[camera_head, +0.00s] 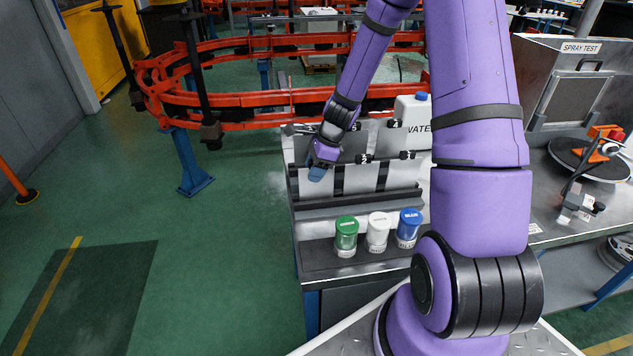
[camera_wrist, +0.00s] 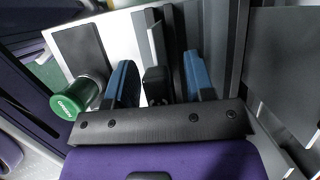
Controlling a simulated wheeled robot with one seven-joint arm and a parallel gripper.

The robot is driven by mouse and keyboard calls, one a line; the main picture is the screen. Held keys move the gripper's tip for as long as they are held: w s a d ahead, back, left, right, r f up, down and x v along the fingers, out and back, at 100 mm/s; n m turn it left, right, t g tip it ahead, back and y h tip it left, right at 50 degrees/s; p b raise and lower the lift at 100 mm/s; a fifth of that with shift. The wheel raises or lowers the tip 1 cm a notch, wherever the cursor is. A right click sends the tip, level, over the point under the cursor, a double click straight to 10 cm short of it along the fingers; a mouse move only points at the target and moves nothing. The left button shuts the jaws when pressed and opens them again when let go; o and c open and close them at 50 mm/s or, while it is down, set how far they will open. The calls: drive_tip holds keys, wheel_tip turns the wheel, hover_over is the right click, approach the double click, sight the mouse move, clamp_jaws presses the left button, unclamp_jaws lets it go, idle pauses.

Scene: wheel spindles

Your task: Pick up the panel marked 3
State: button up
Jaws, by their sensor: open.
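Flat grey panels stand upright in a black-railed rack (camera_head: 350,202) on the bench in the head view. One grey panel (camera_head: 398,140) shows at the right, and another is partly hidden behind my gripper. My gripper (camera_head: 318,172) is at the left part of the rack, fingers pointing down. In the wrist view my gripper (camera_wrist: 160,80) has its two blue fingers apart. A thin grey panel edge (camera_wrist: 156,48) shows between them. I cannot tell whether either finger touches it.
Green (camera_head: 346,238), white (camera_head: 378,234) and blue (camera_head: 409,229) capped jars stand in front of the rack. The green-capped jar is close to my gripper in the wrist view (camera_wrist: 75,98). A white water jug (camera_head: 411,112) stands behind. An orange rail (camera_head: 250,122) runs beyond.

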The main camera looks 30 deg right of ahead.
clamp_jaws()
drive_tip(key=shift+r, duration=0.1)
idle(0.3)
